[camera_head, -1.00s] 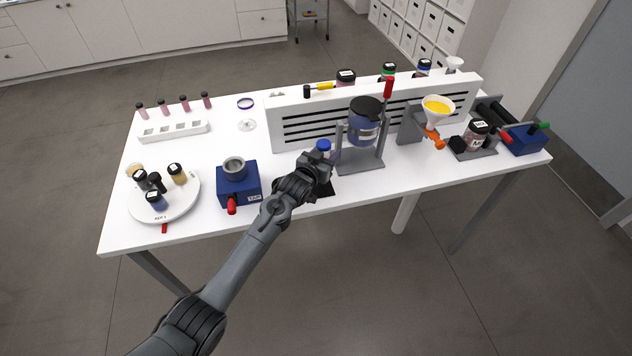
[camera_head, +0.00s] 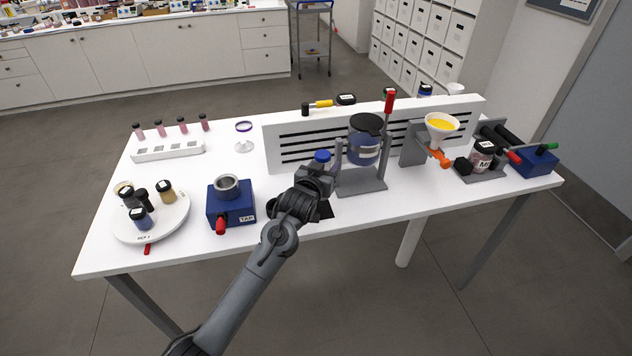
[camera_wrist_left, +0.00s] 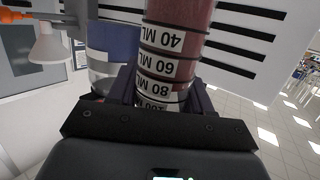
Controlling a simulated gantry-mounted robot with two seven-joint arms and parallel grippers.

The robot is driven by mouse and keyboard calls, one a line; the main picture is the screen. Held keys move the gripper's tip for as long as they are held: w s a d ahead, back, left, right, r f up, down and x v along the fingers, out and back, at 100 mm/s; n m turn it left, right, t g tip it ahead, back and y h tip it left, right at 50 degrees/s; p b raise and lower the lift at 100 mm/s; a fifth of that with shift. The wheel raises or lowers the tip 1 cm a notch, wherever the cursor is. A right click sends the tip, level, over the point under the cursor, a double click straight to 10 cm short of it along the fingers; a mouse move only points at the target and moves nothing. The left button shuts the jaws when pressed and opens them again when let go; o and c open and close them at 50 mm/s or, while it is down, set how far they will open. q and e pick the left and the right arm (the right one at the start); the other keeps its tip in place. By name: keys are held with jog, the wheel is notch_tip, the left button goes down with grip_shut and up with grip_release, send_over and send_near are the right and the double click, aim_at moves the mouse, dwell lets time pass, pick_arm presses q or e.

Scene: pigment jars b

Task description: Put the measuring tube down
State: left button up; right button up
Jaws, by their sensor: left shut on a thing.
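The measuring tube (camera_wrist_left: 178,40) fills the middle of the left wrist view, with reddish-pink contents and white bands marked in ML. The bands read upside down in this view. My left gripper (camera_wrist_left: 168,98) is shut on the tube near its 80 and 100 ML bands. In the head view my left gripper (camera_head: 317,180) is over the front middle of the table, and a blue top (camera_head: 322,156) shows just above it. The arm hides most of the tube there, and I cannot tell whether its base touches anything. My right gripper is not in view.
A dark pad (camera_head: 325,210) shows partly under my gripper. The blue pot (camera_head: 364,146) in its grey stand (camera_head: 362,183) is close to the right. A blue TAP box (camera_head: 231,206) is to the left, with the round tray (camera_head: 176,224) beyond it. The slotted white panel (camera_head: 296,137) stands behind.

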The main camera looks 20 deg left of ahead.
pick_arm(q)
jog(key=shift+w+a+f+b, duration=0.15)
jog(key=shift+a+f, duration=0.3)
jog(key=shift+f, duration=0.5)
jog(key=shift+w+a+f+b, duration=0.15)
jog(key=shift+a+f, duration=0.35)
jog(key=shift+f, duration=0.5)
jog(key=shift+w+a+f+b, duration=0.15)
jog(key=shift+a+f, duration=0.3)
jog(key=shift+f, duration=0.5)
jog(key=shift+f, duration=0.15)
jog(key=o, duration=1.3)
